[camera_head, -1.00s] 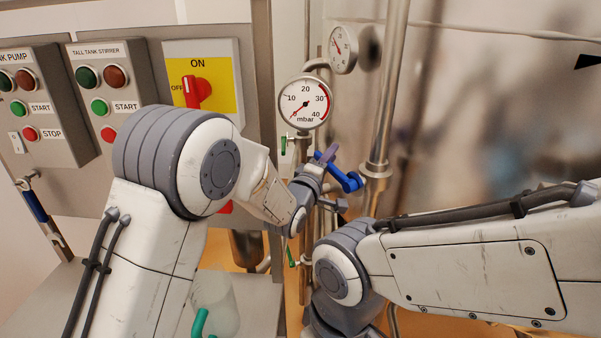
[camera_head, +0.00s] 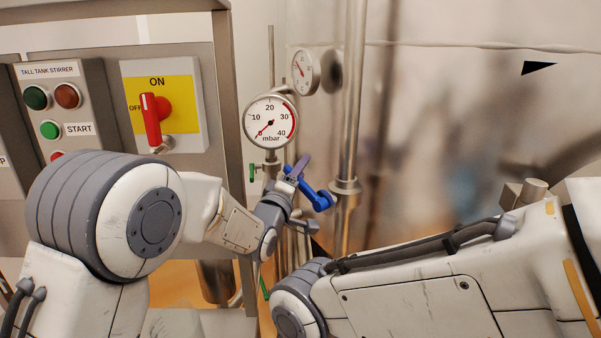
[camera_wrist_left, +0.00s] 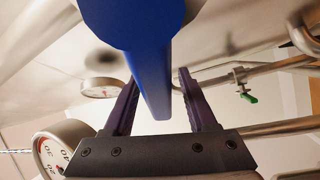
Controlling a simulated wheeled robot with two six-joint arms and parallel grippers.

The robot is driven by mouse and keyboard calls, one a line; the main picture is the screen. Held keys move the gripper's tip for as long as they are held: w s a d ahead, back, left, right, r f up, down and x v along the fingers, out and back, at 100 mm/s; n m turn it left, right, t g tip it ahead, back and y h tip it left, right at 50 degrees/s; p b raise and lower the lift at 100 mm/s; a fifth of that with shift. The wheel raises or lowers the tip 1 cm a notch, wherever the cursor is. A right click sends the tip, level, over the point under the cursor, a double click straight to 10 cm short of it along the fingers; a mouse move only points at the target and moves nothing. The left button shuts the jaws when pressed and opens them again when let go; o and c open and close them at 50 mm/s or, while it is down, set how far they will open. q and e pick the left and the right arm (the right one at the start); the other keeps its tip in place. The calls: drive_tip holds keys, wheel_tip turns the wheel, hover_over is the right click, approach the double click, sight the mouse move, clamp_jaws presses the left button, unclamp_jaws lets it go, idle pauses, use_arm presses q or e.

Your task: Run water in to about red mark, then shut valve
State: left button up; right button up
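The blue valve handle (camera_head: 316,196) slants beside the steel pipe at centre. My left gripper (camera_head: 297,172) is at its upper end. In the left wrist view the blue handle (camera_wrist_left: 150,60) reaches between the two purple fingers of my left gripper (camera_wrist_left: 157,88), with gaps visible on both sides, so they look open around it. The round mbar gauge (camera_head: 271,122) has a red arc on its right side; its red needle points lower left, near zero. The gauge's edge (camera_wrist_left: 62,148) also shows in the left wrist view. My right gripper is out of sight.
A second dial (camera_head: 304,72) stands behind the gauge. A red switch (camera_head: 152,120) on a yellow plate and a stirrer panel (camera_head: 62,95) are at left. A black triangle (camera_head: 538,67) marks the shiny tank wall. My right forearm crosses the lower right.

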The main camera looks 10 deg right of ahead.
use_arm(q)
drive_tip(key=b+v, duration=0.4)
drive_tip(key=v, duration=0.6)
drive_tip(key=shift+s+a, duration=0.15)
drive_tip(key=shift+a, duration=0.05)
drive_tip(key=shift+f, duration=0.1)
